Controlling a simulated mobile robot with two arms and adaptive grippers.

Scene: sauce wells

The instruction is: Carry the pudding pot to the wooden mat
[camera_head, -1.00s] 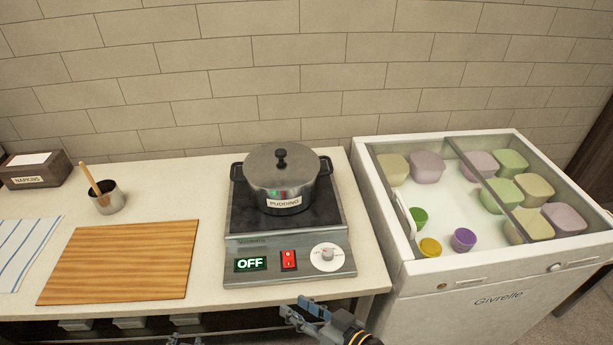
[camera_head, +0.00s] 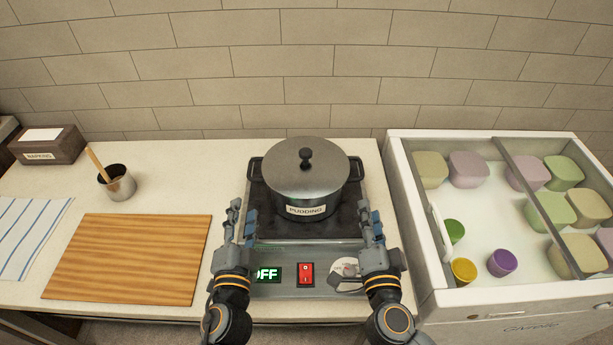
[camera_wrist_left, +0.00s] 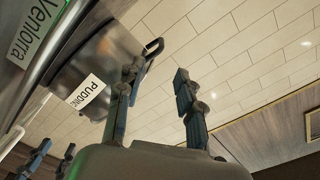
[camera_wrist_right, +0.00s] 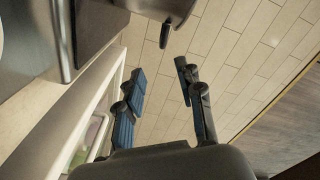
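The pudding pot (camera_head: 306,188) is dark grey with a lid, a black knob and a "PUDDING" label. It stands on the hot plate (camera_head: 262,233), whose display reads OFF. The pot also shows in the left wrist view (camera_wrist_left: 112,62). The wooden mat (camera_head: 128,258) lies bare on the counter, left of the hot plate. My left gripper (camera_head: 241,217) is open and empty at the pot's front left, below its left handle. My right gripper (camera_head: 371,222) is open and empty at the pot's front right. Neither gripper visibly touches the pot.
A metal cup (camera_head: 119,186) with a wooden stick stands behind the mat. A striped cloth (camera_head: 28,235) lies left of it, and a napkin box (camera_head: 47,146) stands at the back left. A white freezer (camera_head: 420,228) with several tubs adjoins the counter on the right.

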